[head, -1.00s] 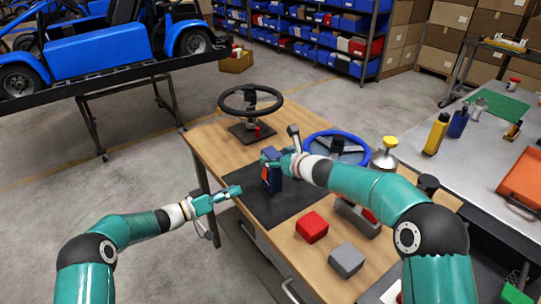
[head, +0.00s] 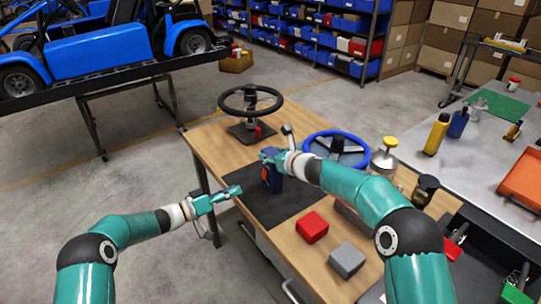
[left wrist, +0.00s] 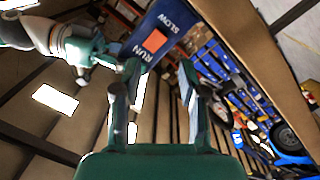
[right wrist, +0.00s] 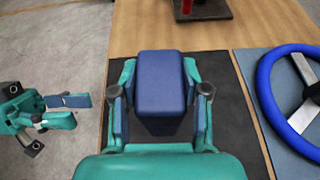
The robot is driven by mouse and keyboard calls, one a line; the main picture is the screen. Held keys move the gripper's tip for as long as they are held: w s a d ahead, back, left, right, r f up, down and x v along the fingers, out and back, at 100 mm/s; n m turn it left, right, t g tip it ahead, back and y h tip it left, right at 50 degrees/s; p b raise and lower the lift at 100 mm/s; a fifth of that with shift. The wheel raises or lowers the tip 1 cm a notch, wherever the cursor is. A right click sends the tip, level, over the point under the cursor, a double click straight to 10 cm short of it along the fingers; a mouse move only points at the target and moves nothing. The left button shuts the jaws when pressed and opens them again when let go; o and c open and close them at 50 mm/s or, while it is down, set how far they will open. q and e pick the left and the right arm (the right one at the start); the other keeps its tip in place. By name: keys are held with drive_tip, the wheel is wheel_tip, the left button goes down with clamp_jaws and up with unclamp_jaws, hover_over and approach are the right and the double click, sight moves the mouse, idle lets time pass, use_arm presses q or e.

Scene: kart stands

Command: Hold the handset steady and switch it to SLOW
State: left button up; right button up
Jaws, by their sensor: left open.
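The handset (head: 272,180) is a dark blue block standing upright on the black mat (head: 288,210). My right gripper (head: 268,155) is around its upper part. In the right wrist view the handset's top (right wrist: 162,75) sits between the two fingers, which appear to press its sides. In the left wrist view the handset's face (left wrist: 160,15) shows an orange switch (left wrist: 155,41) between the words SLOW and RUN. I cannot tell which way the switch is set. My left gripper (head: 239,190) is open and empty, left of the handset and apart from it.
A black steering wheel on a stand (head: 250,100) is behind the handset, and a blue wheel (head: 363,160) is to the right. A red block (head: 312,227) and a grey block (head: 346,260) lie nearer on the wooden table (head: 215,148). A metal bench (head: 480,160) stands at right.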

drive_tip(key=c, duration=0.5)
use_arm(q)
drive_tip(key=shift+n, duration=0.4)
drive_tip(key=c, duration=0.7)
use_arm(e)
clamp_jaws()
use_arm(q)
drive_tip(key=shift+f+n, duration=0.15)
drive_tip(key=shift+n, duration=0.35)
clamp_jaws()
use_arm(e)
drive_tip(key=shift+w, duration=0.1)
use_arm(q)
drive_tip(key=s+a+r+n, duration=0.1)
drive_tip(key=n, duration=0.2)
drive_tip(key=s+a+r+n+y, duration=0.1)
drive_tip(key=a+n, duration=0.1)
drive_tip(key=a+r+n+g, duration=0.1)
drive_tip(key=n, duration=0.2)
drive_tip(key=shift+s+a+n, duration=0.2)
drive_tip(key=shift+s+n, duration=0.1)
drive_tip(key=shift+s, duration=0.1)
